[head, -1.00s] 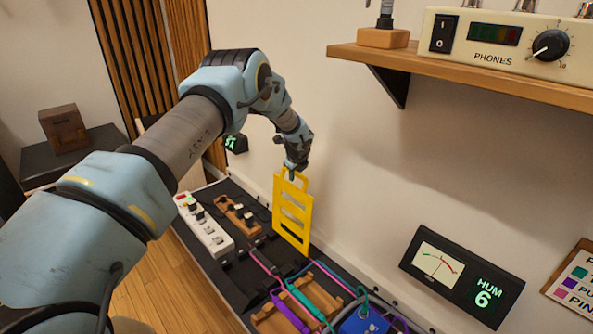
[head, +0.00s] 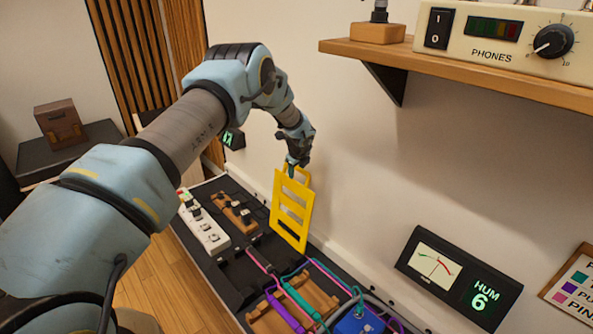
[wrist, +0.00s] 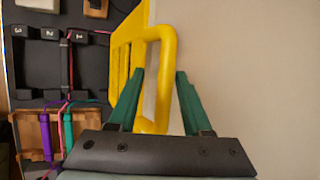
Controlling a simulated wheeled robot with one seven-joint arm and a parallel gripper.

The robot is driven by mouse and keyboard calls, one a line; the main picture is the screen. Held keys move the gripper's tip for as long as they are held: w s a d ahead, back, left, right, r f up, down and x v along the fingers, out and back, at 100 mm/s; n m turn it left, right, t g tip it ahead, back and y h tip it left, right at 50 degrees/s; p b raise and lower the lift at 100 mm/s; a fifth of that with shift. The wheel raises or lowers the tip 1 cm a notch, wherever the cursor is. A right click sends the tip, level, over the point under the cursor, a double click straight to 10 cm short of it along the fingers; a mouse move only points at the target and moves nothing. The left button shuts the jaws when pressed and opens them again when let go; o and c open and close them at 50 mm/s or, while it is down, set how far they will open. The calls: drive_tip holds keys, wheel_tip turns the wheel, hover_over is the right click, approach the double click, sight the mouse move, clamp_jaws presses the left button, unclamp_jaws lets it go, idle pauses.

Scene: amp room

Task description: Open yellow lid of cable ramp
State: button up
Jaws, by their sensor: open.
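The yellow lid (head: 291,209) of the cable ramp stands steeply upright near the wall, its slotted panel showing in the head view. In the wrist view the lid's looped handle (wrist: 167,80) rises between my two green fingers. My gripper (head: 292,172) is at the lid's top edge, and in the wrist view its fingers (wrist: 160,72) are apart, one on each side of the handle. I cannot tell if either finger touches it. The uncovered dark ramp (wrist: 40,75) shows numbered slots, with a pink cable along it.
A white power strip (head: 205,228) and a wooden block with black knobs (head: 236,214) lie left of the lid. Purple (head: 284,311) and teal (head: 300,297) cables lie in front over a wooden rack. A hum meter (head: 458,272) is on the wall, below a shelf (head: 450,72).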

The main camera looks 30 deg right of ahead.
drive_tip(key=v, duration=1)
drive_tip(key=shift+s+r+p, duration=0.25)
drive_tip(key=shift+r+p, duration=0.05)
drive_tip(key=shift+p, duration=0.1)
drive_tip(key=shift+a, duration=0.15)
